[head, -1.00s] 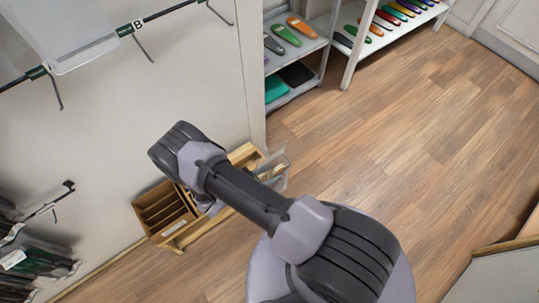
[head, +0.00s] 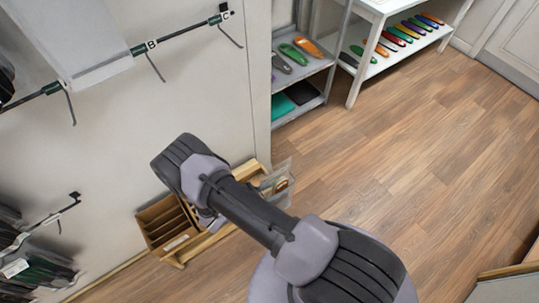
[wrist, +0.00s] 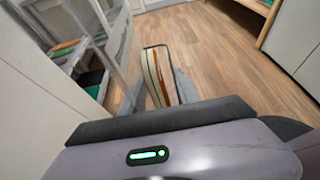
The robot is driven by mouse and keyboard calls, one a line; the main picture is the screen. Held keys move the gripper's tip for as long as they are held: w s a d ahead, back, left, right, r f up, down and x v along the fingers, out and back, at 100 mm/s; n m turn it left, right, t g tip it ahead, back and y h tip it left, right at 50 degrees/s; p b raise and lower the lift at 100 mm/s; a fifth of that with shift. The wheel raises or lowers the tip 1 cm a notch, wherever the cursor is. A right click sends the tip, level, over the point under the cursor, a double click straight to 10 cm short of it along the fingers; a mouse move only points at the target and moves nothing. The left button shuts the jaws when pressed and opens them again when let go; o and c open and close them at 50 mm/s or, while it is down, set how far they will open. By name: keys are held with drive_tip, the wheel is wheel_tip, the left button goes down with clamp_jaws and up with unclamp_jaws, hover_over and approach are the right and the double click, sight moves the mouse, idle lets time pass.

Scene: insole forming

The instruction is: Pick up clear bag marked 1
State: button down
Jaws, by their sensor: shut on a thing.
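My gripper is shut on this bag. In the head view the gripper is mostly hidden behind my arm. No number can be read on the bag.
A wooden divided box (head: 168,224) and light wooden frame (head: 205,240) lie below the wall. Wall hooks marked B (head: 151,45) and C (head: 226,16) stick out at upper left. Dark packets (head: 35,270) hang lower left. Shelves (head: 315,65) hold coloured insoles.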

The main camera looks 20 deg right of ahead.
drive_tip(key=s+d+r+p, duration=0.1)
drive_tip(key=s+r+p, duration=0.2)
drive_tip(key=r+p, duration=1.05)
drive_tip(key=s+d+r+p, duration=0.25)
drive_tip(key=r+p, duration=0.25)
drive_tip(key=r, duration=1.7)
drive_tip(key=w+a, duration=0.2)
drive_tip(key=w, duration=0.5)
drive_tip(key=shift+w+a+n+g+b, duration=0.3)
drive_tip(key=shift+a+n, duration=0.05)
drive_tip(key=shift+n, duration=0.05)
drive_tip(key=shift+f, duration=0.1)
